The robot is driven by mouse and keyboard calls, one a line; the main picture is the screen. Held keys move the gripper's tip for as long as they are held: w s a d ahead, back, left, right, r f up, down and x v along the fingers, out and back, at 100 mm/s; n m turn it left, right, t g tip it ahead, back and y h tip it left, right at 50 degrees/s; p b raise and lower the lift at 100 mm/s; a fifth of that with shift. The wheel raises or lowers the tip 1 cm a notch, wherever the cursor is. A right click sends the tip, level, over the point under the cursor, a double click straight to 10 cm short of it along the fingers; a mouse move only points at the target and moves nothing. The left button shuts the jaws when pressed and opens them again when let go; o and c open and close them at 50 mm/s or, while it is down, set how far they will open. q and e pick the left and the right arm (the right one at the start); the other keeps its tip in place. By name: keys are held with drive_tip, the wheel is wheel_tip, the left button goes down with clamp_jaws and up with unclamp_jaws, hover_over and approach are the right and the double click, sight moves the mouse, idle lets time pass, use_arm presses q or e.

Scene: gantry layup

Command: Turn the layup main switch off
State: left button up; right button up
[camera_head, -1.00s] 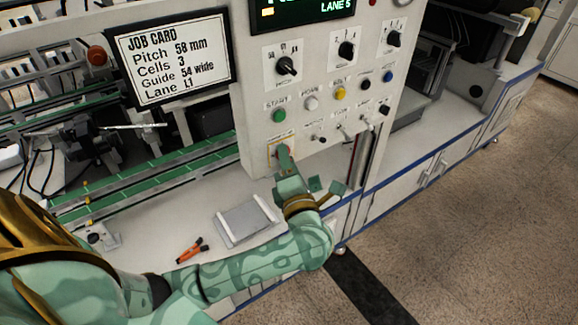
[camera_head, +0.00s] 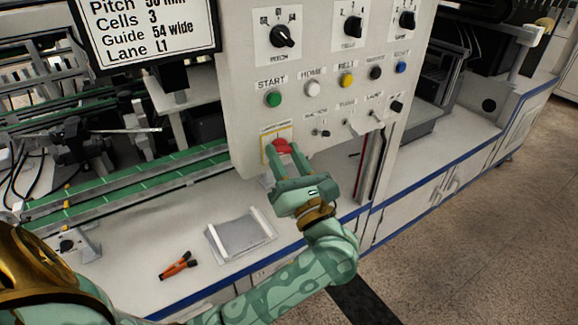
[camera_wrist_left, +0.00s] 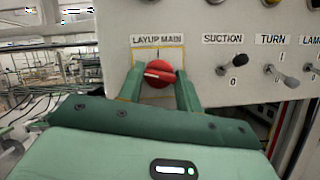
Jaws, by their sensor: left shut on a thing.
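The layup main switch is a red rotary knob (camera_head: 282,145) on a yellow-edged plate at the lower left of the white control panel (camera_head: 240,120). In the left wrist view the knob (camera_wrist_left: 158,72) sits under the label "LAYUP MAIN", and its white bar lies close to horizontal. My left gripper (camera_head: 284,151) is shut on the knob, with one green finger on each side of it. Both fingers also show in the left wrist view (camera_wrist_left: 158,78). The lower part of the plate is partly hidden by the fingers. My right gripper is out of view.
Small toggles, one of them the suction toggle (camera_wrist_left: 230,65), sit right of the switch. A green start button (camera_head: 273,99) is above it. Below lie a grey tray (camera_head: 240,237) and orange-handled pliers (camera_head: 178,265) on the white bench. Green rails (camera_head: 150,175) run to the left.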

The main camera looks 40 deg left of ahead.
use_arm(q)
drive_tip(key=shift+w+d+f+n+g+y+b, duration=0.15)
drive_tip(key=shift+n+g+b, duration=0.3)
drive_tip(key=shift+n, duration=0.4)
drive_tip(key=shift+s+a+f+n+g+y+b, duration=0.15)
drive_tip(key=shift+n+g+b, duration=0.1)
drive_tip(key=shift+n+b, duration=0.45)
drive_tip(key=shift+w+d+r+n+g, duration=0.1)
drive_tip(key=shift+n+g, duration=0.3)
drive_tip(key=shift+n, duration=0.25)
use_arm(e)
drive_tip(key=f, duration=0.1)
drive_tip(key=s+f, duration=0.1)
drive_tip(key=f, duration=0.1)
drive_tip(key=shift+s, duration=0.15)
use_arm(q)
drive_tip(key=o, duration=1)
drive_tip(key=shift+r, duration=0.15)
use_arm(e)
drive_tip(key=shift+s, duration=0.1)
